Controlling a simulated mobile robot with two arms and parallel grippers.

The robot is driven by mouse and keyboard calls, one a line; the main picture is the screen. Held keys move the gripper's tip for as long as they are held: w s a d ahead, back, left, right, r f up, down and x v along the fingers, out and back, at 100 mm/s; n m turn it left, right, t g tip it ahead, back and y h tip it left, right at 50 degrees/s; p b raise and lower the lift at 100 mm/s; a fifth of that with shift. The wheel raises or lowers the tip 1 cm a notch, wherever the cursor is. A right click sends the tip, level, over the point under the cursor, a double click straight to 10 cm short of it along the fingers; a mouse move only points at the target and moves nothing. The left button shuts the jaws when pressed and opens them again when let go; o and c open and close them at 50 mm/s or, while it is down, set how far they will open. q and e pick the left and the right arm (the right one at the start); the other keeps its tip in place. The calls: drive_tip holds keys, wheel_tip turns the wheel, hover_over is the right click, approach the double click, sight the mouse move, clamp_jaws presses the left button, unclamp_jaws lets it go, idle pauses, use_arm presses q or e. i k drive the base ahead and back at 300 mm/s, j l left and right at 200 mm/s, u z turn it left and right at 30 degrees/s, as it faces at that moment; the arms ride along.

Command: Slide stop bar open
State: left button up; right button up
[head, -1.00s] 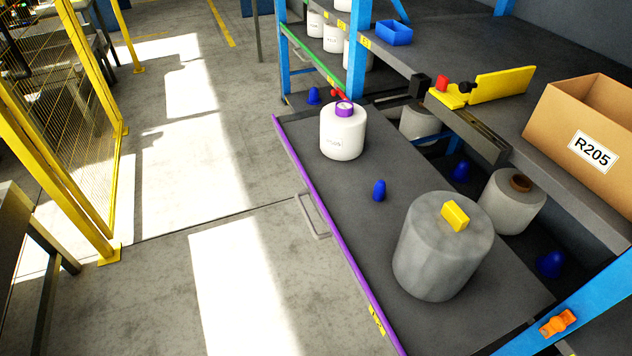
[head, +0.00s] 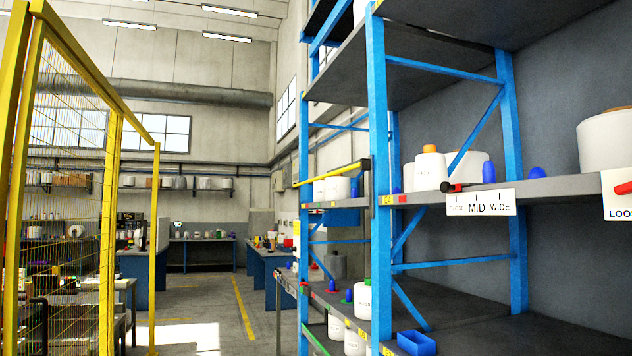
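A yellow bar (head: 330,173) with a dark end piece sticks out to the left from the blue rack at mid height. It may be the stop bar; I cannot tell for sure. Its far end is small in the view. A red knob on a dark mount (head: 456,187) sits at the shelf edge above a white sign (head: 481,203) reading MID and WIDE, its first word unclear. Another red handle (head: 622,188) shows at the right edge above a sign reading LOO, cut off. Neither of my grippers is in view.
Blue rack posts (head: 378,180) stand in the middle. White bobbins (head: 430,171) and a blue cone (head: 488,172) stand on the shelf. A blue bin (head: 416,343) sits lower. A yellow mesh fence (head: 70,160) stands left. The aisle floor (head: 200,310) between looks clear.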

sight(365, 163)
drive_tip(key=u, duration=0.45)
drive_tip(key=i+u, duration=0.1)
drive_tip(key=u, duration=0.8)
drive_tip(key=i+u, duration=0.1)
drive_tip(key=u, duration=0.75)
drive_tip(key=i+l+u, duration=0.1)
drive_tip(key=u, duration=0.8)
drive_tip(key=i+l+u, duration=0.1)
drive_tip(key=l+u, duration=0.75)
drive_tip(key=l+z, duration=0.1)
drive_tip(key=l, duration=0.7)
drive_tip(key=i+l, duration=0.1)
drive_tip(key=l, duration=0.7)
drive_tip(key=l+z, duration=0.2)
drive_tip(key=l, duration=0.55)
drive_tip(key=l+z, duration=0.2)
drive_tip(key=l, duration=0.55)
drive_tip(key=l+z, duration=0.2)
drive_tip(key=l, duration=0.55)
drive_tip(key=i+l+z, duration=0.2)
drive_tip(key=l, duration=0.55)
drive_tip(key=l+z, duration=0.4)
drive_tip(key=l, duration=0.25)
drive_tip(key=i+l+z, duration=0.1)
drive_tip(key=l+z, duration=0.25)
drive_tip(key=l, duration=0.25)
